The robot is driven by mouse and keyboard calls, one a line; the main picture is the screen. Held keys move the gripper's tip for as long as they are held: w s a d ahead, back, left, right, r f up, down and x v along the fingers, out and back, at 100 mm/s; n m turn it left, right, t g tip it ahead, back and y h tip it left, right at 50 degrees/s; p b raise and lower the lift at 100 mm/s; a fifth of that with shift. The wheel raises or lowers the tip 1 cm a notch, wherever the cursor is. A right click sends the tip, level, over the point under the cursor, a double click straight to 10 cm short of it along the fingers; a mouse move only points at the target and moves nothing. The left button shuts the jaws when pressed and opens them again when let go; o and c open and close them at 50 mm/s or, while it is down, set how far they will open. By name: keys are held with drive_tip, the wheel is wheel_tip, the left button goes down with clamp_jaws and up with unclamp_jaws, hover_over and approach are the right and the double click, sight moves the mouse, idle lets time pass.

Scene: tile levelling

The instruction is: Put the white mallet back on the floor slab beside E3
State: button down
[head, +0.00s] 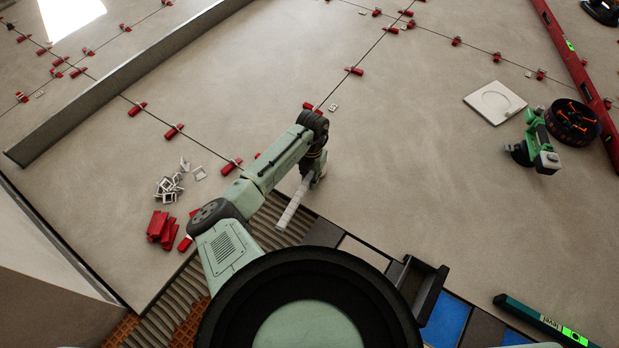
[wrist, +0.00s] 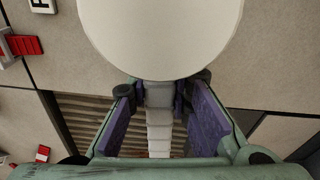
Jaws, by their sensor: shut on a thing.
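The white mallet (wrist: 160,35) is in my gripper (wrist: 160,95). In the wrist view its broad round white head fills the top middle, and its pale segmented handle runs down between the two purple finger pads. My gripper is shut on the handle just below the head. In the head view the pale handle (head: 292,206) sticks out down-left from my gripper (head: 318,178), and my arm hides the mallet head. The mallet is over the slab near the ribbed strip; its exact height is unclear. A label (wrist: 42,5) at the wrist view's top left is cut off and unreadable.
The beige floor slab (head: 400,150) is largely clear right of my arm. White clips (head: 172,184) and red wedges (head: 160,228) lie left. A white square plate (head: 495,102), green tool (head: 540,150) and red level (head: 570,50) lie right. A green level (head: 545,320) lies lower right.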

drive_tip(key=shift+f+b, duration=0.5)
drive_tip(key=shift+f, duration=0.1)
drive_tip(key=c, duration=1.4)
unclamp_jaws()
drive_tip(key=r, duration=1.2)
drive_tip(key=shift+w+d, duration=0.15)
drive_tip(key=shift+w, duration=0.2)
drive_tip(key=shift+r, duration=0.1)
